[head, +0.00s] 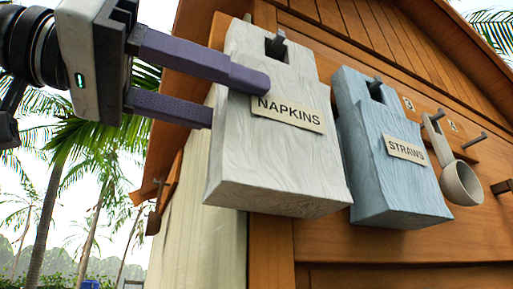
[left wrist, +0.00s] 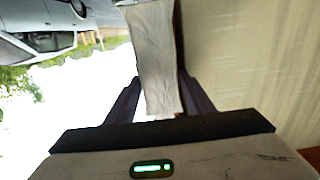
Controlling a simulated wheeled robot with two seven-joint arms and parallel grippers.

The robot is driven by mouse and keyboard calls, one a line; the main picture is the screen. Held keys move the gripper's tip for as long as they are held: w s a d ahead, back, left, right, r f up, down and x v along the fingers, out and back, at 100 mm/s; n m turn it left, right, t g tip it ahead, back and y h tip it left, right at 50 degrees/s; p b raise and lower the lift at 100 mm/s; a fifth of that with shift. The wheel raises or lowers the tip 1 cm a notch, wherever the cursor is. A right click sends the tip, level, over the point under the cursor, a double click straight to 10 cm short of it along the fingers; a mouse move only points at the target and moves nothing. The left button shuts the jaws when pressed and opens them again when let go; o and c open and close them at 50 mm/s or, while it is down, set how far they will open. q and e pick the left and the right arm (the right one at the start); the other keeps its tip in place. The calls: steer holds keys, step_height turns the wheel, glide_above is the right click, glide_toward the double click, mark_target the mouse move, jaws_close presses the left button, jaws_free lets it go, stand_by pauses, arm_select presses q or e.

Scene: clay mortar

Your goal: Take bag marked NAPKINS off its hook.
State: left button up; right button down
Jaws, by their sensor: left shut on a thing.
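The white bag marked NAPKINS (head: 272,170) hangs on the wooden wall in the head view, with a dark hook (head: 276,42) showing in the opening near its top. My left gripper (head: 240,98) comes in from the left with one purple finger across the bag's front and the other at its left edge, partly hidden behind it. It is shut on the bag. In the left wrist view the bag (left wrist: 158,62) shows edge-on between the two fingers. My right gripper is not in view.
A blue bag marked STRAWS (head: 395,175) hangs on a hook close to the right. Farther right a cup-shaped scoop (head: 460,183) hangs beside bare pegs (head: 476,140). The roof overhang (head: 195,30) is above. Open air and palms lie left.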

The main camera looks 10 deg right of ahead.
arm_select(q)
steer(key=shift+r, duration=0.15)
steer(key=shift+r, duration=0.6)
steer(key=s+d+b, duration=0.1)
steer(key=s+d, duration=0.1)
steer(key=s, duration=0.6)
steer(key=s+d+b, duration=0.1)
steer(key=s+d, duration=0.2)
steer(key=s, duration=0.6)
steer(key=shift+d+b, duration=0.3)
steer(key=shift+b, duration=0.05)
steer(key=shift+s+r, duration=0.1)
steer(key=shift+r, duration=0.1)
steer(key=shift+s, duration=0.1)
